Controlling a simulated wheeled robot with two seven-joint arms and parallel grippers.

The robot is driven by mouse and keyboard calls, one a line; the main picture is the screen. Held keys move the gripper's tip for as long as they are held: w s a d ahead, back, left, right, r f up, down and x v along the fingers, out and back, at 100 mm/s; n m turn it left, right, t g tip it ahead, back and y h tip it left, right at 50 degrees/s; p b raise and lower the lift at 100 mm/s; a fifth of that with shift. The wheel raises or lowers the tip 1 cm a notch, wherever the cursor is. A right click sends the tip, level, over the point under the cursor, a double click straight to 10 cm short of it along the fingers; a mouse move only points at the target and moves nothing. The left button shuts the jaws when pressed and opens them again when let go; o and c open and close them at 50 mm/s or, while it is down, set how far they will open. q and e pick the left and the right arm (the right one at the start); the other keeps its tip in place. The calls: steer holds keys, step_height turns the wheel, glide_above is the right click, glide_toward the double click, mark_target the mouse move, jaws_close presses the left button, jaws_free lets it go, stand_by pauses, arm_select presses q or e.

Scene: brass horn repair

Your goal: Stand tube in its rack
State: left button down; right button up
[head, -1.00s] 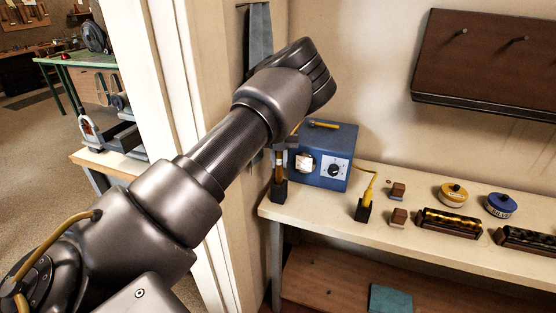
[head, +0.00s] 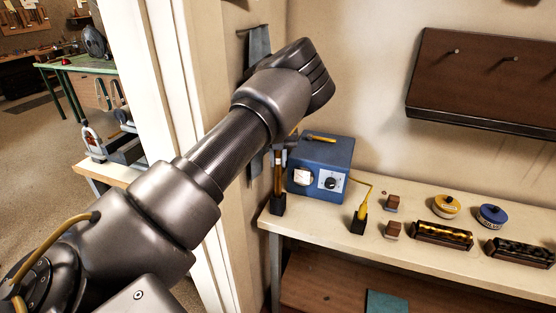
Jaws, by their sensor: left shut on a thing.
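My left arm crosses the head view from lower left, and its wrist end with my left gripper (head: 308,80) is near the wall corner above the bench. The fingertips are turned away and hidden behind the arm. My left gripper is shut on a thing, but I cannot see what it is. No loose tube shows clearly. Two low dark racks stand at the right of the bench: one with golden pieces (head: 442,234), one with darker pieces (head: 520,250). I cannot tell which thing is the tube's rack. My right gripper is out of view.
A blue box with a dial (head: 322,166) stands on the cream bench (head: 325,222). A yellow-handled tool (head: 361,212) and a slim upright tool (head: 278,182) stand in black holders. Small brown blocks (head: 393,230), a yellow tin (head: 446,206) and a blue tin (head: 492,215) are nearby.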

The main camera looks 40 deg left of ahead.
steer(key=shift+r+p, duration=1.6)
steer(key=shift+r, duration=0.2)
